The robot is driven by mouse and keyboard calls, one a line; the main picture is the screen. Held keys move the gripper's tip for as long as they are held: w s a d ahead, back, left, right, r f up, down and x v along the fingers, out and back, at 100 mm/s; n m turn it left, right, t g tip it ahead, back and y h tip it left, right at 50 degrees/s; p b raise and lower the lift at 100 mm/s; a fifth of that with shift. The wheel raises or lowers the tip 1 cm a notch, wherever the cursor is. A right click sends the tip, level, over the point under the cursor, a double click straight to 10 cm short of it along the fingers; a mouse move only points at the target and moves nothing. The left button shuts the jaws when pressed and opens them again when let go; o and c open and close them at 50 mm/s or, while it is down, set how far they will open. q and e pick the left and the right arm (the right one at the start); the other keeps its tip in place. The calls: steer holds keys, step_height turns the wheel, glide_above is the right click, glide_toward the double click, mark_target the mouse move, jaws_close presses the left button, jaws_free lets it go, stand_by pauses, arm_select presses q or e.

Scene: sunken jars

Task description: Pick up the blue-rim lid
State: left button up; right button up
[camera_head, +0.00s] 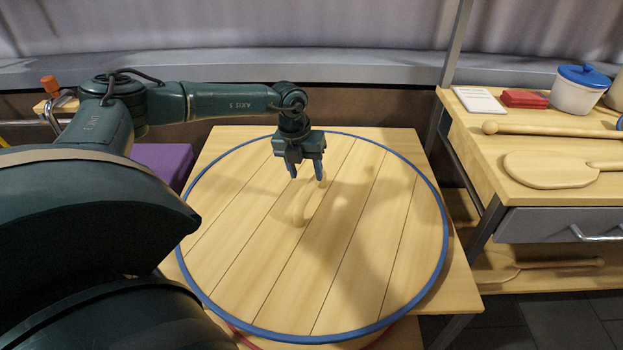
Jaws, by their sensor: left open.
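The blue-rim lid (370,235) is a large round disc of wooden planks with a blue edge. It lies flat over the pale wooden top. A raised wooden handle (300,208) stands near its middle, partly in shadow. My left gripper (306,177) points down just above and behind the handle, with its fingers apart and nothing between them. I cannot tell whether a fingertip touches the handle. My right gripper is not in view.
A shelf unit (470,115) at the right holds a blue-lidded white pot (578,95), a red box (524,98) and wooden paddles (545,170). A purple block (165,163) stands left of the lid. A red edge (250,338) shows below the lid's front.

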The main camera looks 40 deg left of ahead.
mark_target(310, 185)
arm_select(q)
steer(key=f+b, duration=0.1)
steer(key=f, duration=0.1)
steer(key=f+b, duration=0.1)
steer(key=f, duration=0.1)
steer(key=w+f+b, duration=0.1)
steer(key=f, duration=0.1)
steer(key=shift+d, duration=0.4)
steer(key=shift+f, duration=0.1)
steer(key=shift+f, duration=0.25)
steer(key=shift+c, duration=0.6)
jaws_close()
steer(key=shift+w+r+p, duration=0.15)
steer(key=shift+w+p, duration=0.05)
steer(key=shift+p, duration=0.1)
